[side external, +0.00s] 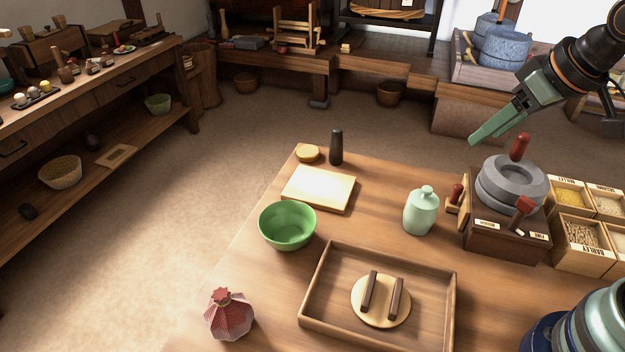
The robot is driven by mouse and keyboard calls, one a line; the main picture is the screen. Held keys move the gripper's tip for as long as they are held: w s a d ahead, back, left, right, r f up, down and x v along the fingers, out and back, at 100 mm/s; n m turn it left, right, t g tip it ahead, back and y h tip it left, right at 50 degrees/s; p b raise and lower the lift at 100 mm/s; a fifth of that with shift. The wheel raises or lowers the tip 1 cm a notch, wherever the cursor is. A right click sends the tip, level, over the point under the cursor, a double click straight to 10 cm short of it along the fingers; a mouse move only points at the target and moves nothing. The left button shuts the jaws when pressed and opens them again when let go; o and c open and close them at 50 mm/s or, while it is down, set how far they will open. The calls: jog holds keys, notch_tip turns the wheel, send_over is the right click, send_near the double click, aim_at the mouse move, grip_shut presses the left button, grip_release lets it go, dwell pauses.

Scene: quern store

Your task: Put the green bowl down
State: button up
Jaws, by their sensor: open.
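The green bowl (287,226) stands upright on the wooden table (395,165), near the table's left edge. It looks empty, and nothing is holding it. My gripper (490,130) is raised at the upper right, above the stone hand mill (512,183) and well apart from the bowl. Its green jaws point down and to the left. They are open with nothing between them, though from this side one finger mostly covers the other.
A pale board (318,188) lies just behind the bowl. A wooden tray (440,315) holds a round lid, and a red patterned pouch (229,314) sits in front. A celadon jar (421,210), dark pestle (336,147) and grain boxes (585,230) also stand here.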

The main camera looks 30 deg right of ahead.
jog(key=w+a+f+n+t+y, duration=0.1)
jog(key=w+a+f+n, duration=0.2)
jog(key=w+a+f, duration=0.3)
jog(key=n+t+y, duration=0.2)
jog(key=n+y, duration=0.3)
jog(key=n, duration=0.3)
send_near(288, 243)
jog(key=shift+w+d+f, duration=0.15)
jog(key=shift+w+f, duration=0.15)
jog(key=shift+f, duration=0.2)
jog(key=shift+a+x, duration=0.2)
jog(key=shift+x, duration=5.75)
jog(key=shift+r, duration=0.15)
grip_shut()
